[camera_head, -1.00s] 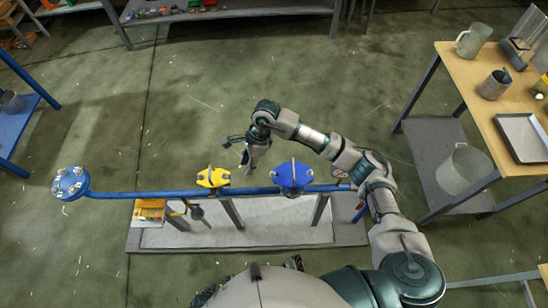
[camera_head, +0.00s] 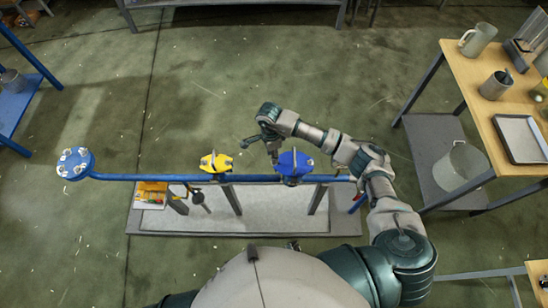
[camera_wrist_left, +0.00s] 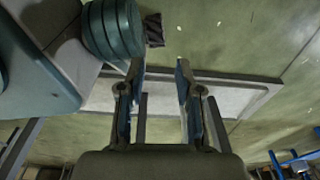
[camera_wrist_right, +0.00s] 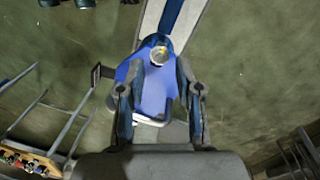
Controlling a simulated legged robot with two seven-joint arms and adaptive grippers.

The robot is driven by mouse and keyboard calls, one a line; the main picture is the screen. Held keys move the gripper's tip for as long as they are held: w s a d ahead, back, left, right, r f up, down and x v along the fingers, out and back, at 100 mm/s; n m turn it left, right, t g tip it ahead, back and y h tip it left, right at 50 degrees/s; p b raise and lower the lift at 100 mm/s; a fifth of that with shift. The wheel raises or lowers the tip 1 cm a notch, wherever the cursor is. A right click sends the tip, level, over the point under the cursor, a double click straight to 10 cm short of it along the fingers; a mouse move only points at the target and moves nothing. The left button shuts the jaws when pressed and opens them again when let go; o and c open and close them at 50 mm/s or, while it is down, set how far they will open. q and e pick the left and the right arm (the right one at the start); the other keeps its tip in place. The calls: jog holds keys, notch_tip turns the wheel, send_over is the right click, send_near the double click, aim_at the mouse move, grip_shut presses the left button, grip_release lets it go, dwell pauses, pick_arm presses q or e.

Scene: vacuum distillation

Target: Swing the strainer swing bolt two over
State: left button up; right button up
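A blue pipe (camera_head: 130,177) carries a blue lidded body (camera_head: 294,166), a yellow lidded body (camera_head: 214,164) and, at its left end, a round blue flange with several light bolts (camera_head: 75,164). Which one is the strainer, and its second swing bolt, I cannot tell for sure. My right gripper (camera_head: 262,148) is open, just beyond and left of the blue body. In the right wrist view a blue part (camera_wrist_right: 155,92) with a round metal piece on top (camera_wrist_right: 159,55) shows between the open fingers; contact is unclear. My left gripper (camera_wrist_left: 159,68) is open and empty, outside the head view.
A grey base plate (camera_head: 262,210) lies under the pipe, with a small yellow-orange box (camera_head: 150,195) at its left end. A wooden table (camera_head: 480,85) with metal vessels and a tray stands right. A blue rack (camera_head: 30,110) stands left. The floor beyond the pipe is clear.

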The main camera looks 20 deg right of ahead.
jog(key=f, duration=0.3)
jog(key=shift+s+a, duration=0.15)
jog(key=shift+a, duration=0.1)
jog(key=shift+d, duration=0.6)
jog(key=shift+c, duration=0.8)
jog(key=shift+f, duration=0.1)
jog(key=c, duration=0.4)
grip_shut()
jog(key=shift+a, duration=0.45)
pick_arm(q)
jog(key=shift+w+a+r, duration=0.1)
jog(key=shift+w, duration=0.35)
pick_arm(e)
jog(key=shift+d, duration=0.1)
